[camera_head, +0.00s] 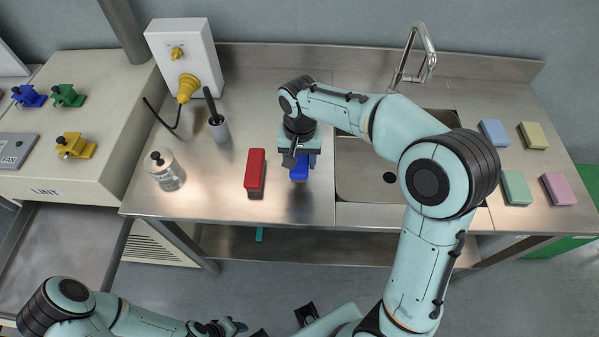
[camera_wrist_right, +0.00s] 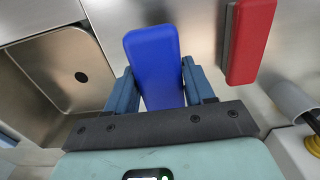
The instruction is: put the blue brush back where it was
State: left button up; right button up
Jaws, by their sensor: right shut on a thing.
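The blue brush (camera_head: 299,168) is a blue block in the head view, over the steel counter just left of the sink. My right gripper (camera_head: 299,160) is shut on it from above and hides part of it. In the right wrist view the blue brush (camera_wrist_right: 156,65) stands between the two fingers of my right gripper (camera_wrist_right: 162,88). I cannot tell whether the brush touches the counter. My left gripper (camera_head: 236,326) is at the bottom edge of the head view, away from the counter, and its jaws are not clear.
A red block (camera_head: 254,172) lies left of the brush with a small gap. A grey cup (camera_head: 219,129) and a clear bottle (camera_head: 165,170) stand further left. The sink (camera_head: 360,182) and faucet (camera_head: 412,57) are right. Several coloured sponges (camera_head: 516,187) lie at the far right.

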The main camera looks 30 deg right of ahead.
jog(key=shift+f, duration=3)
jog(key=shift+f+b, duration=0.1)
jog(key=shift+b, duration=0.2)
jog(key=shift+f, duration=0.15)
jog(key=o, duration=0.9)
jog(key=shift+o, duration=0.2)
jog(key=shift+r, duration=0.2)
